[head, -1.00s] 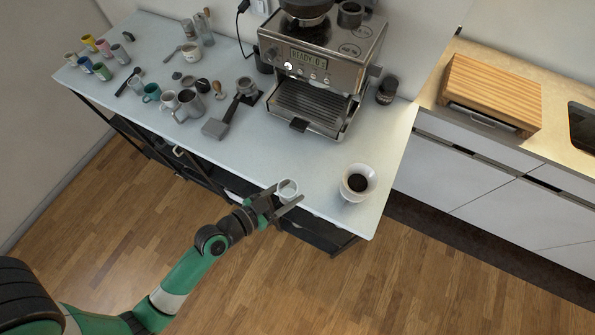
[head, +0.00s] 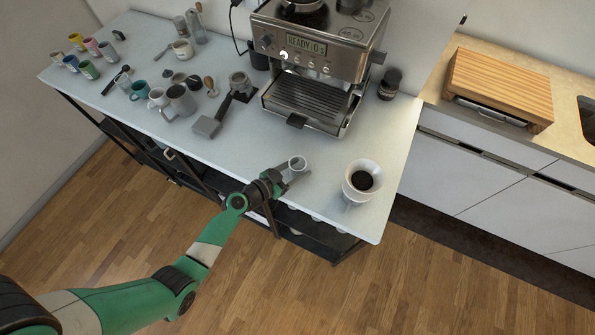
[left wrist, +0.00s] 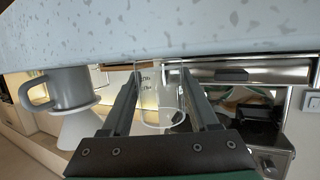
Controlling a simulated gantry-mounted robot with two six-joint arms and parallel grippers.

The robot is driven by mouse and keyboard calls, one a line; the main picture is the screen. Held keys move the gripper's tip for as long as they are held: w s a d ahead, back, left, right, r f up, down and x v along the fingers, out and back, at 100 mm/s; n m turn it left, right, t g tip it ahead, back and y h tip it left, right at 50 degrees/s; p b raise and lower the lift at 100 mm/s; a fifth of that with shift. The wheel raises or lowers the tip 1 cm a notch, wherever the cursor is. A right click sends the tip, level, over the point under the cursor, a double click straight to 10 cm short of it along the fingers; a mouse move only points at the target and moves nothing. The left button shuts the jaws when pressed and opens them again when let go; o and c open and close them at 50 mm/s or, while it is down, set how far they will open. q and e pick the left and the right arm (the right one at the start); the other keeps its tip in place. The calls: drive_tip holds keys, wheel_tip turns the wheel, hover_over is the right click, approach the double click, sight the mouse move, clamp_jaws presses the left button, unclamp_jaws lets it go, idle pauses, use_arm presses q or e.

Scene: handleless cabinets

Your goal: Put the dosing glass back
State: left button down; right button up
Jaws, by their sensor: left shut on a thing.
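The dosing glass (head: 297,162) is a small clear cup at the front part of the worktop, left of the white coffee dripper. My left gripper (head: 292,174) reaches over the front edge from below and is shut on the glass. In the left wrist view, which looks upside down, the glass (left wrist: 156,103) is upright relative to the worktop, between the two fingers (left wrist: 158,80). I cannot tell whether its base touches the worktop. My right gripper is not in view.
The white dripper (head: 363,176) with dark grounds stands to the right on a grey mug (left wrist: 70,88). The espresso machine (head: 315,65) is behind. A portafilter (head: 208,126), a steel jug (head: 181,101) and several cups lie left. The worktop (head: 245,150) between is clear.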

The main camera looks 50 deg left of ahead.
use_arm(q)
drive_tip(key=shift+f, duration=0.2)
drive_tip(key=shift+c, duration=0.7)
unclamp_jaws()
drive_tip(key=shift+r, duration=0.3)
drive_tip(key=v, duration=1.2)
drive_tip(key=shift+p, duration=0.4)
